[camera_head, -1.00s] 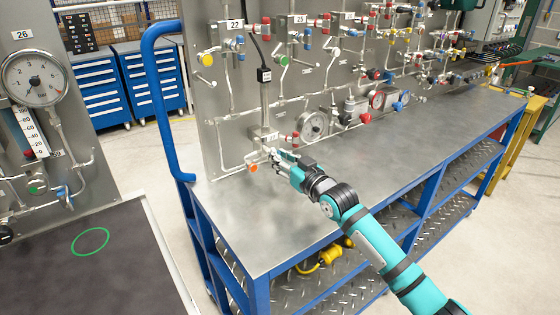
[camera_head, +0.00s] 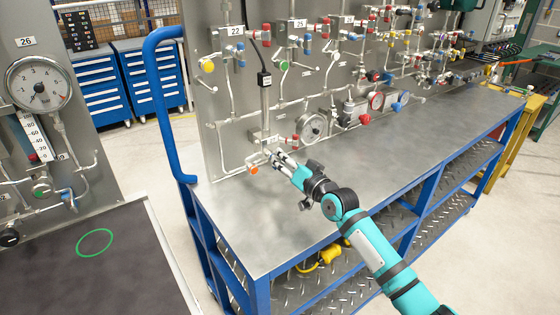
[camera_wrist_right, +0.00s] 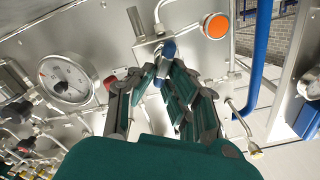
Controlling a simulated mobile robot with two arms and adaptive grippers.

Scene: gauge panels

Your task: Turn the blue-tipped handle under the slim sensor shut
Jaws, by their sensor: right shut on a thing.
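My right gripper (camera_head: 274,156) is at the fittings just under this block. In the wrist view my right gripper (camera_wrist_right: 166,72) is shut on the blue-tipped handle (camera_wrist_right: 168,48), whose blue end shows between the fingertips. The handle's other parts are mostly hidden by the fingers. My left gripper is not in view.
An orange round cap (camera_head: 254,170) sits left of the gripper, also large in the wrist view (camera_wrist_right: 215,26). Red-tipped handles (camera_head: 294,139) and a round gauge (camera_head: 313,127) are to the right. The steel bench top (camera_head: 360,155) is mostly bare.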

